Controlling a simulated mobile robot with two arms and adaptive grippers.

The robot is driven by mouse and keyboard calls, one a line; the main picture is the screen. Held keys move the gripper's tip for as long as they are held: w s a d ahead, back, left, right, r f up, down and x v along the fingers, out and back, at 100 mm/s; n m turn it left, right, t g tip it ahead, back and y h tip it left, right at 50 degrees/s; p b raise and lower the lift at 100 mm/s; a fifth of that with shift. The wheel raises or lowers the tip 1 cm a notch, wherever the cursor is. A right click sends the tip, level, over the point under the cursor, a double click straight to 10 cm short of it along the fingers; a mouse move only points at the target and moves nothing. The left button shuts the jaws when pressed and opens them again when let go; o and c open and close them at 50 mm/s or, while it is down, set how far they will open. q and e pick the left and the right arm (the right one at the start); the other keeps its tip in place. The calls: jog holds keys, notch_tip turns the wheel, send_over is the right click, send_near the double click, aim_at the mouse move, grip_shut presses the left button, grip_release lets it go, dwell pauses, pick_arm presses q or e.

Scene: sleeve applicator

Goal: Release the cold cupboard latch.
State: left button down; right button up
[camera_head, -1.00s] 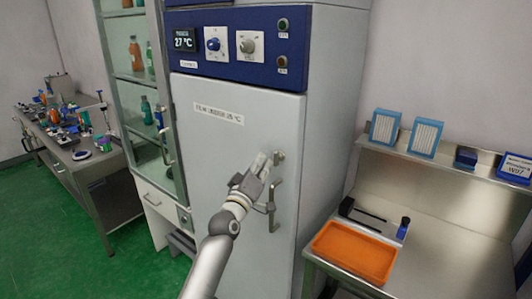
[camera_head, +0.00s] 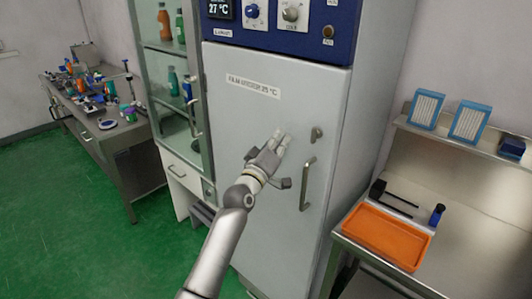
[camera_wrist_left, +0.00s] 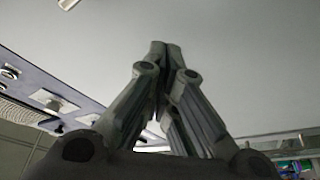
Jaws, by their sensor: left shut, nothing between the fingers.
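The cold cupboard (camera_head: 250,115) is a tall pale grey cabinet with a blue control panel and a label on its door, which looks closed. A small metal latch (camera_head: 316,134) sits near the door's right edge, above a vertical bar handle (camera_head: 308,184). My left gripper (camera_head: 279,136) is in front of the door, to the left of the latch and apart from it in the picture. Its fingers are together and empty. In the left wrist view the fingertips (camera_wrist_left: 166,46) meet before a plain pale surface. My right gripper is not in view.
A glass-fronted cabinet (camera_head: 165,60) with bottles stands left of the cupboard. A steel bench at right carries an orange tray (camera_head: 388,236) and blue-framed filters (camera_head: 425,109). A cluttered table (camera_head: 110,133) stands at far left. Green floor between is open.

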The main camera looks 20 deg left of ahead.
pick_arm(q)
jog(key=s+d+b, duration=0.1)
jog(key=s, duration=0.7)
jog(key=shift+s+d+r+b, duration=0.2)
jog(key=shift+s+r+b, duration=0.1)
jog(key=shift+s+r, duration=0.1)
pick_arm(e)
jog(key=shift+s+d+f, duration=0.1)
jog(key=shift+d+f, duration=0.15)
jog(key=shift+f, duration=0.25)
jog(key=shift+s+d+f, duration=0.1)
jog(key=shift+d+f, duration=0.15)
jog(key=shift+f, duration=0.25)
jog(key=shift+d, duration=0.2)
